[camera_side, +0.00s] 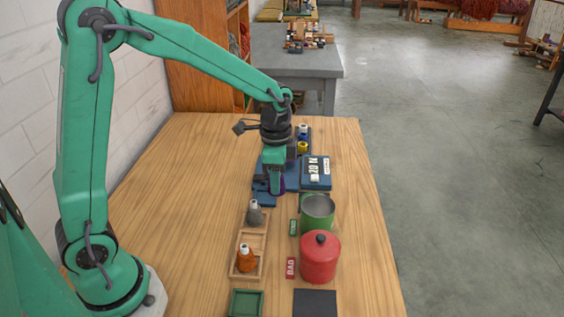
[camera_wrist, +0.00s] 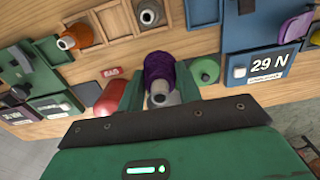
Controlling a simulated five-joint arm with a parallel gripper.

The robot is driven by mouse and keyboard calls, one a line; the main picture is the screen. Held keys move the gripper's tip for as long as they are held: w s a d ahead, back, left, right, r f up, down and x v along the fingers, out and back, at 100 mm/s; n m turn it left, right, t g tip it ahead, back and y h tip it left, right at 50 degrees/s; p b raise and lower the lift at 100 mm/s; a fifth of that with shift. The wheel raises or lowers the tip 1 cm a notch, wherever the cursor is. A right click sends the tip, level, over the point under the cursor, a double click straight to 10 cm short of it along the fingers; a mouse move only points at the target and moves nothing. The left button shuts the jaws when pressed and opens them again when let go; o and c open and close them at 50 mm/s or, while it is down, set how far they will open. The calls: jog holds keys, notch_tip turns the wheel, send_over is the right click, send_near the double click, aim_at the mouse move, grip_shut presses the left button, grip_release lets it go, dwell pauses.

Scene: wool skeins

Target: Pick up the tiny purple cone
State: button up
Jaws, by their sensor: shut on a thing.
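The purple cone (camera_wrist: 160,70) sits between the two green fingers of my gripper (camera_wrist: 160,92) in the wrist view, with its pale grey tip towards the camera. The fingers are shut on it. In the side view my gripper (camera_side: 276,183) points down at the blue fixture, and the purple cone (camera_side: 282,186) is mostly hidden behind a finger. I cannot tell whether its base touches the surface below.
A wooden tray (camera_side: 236,256) holds a grey cone (camera_side: 255,213) and an orange cone (camera_side: 246,258). An open green can (camera_side: 318,211) and a lidded red can (camera_side: 319,260) stand nearby. A blue display unit (camera_side: 316,173) is beside my gripper. The table's left part is clear.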

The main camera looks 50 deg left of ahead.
jog(key=shift+s+d+r, duration=0.3)
jog(key=shift+d+r, duration=0.2)
jog(key=shift+d, duration=0.3)
jog(key=shift+r, duration=2.5)
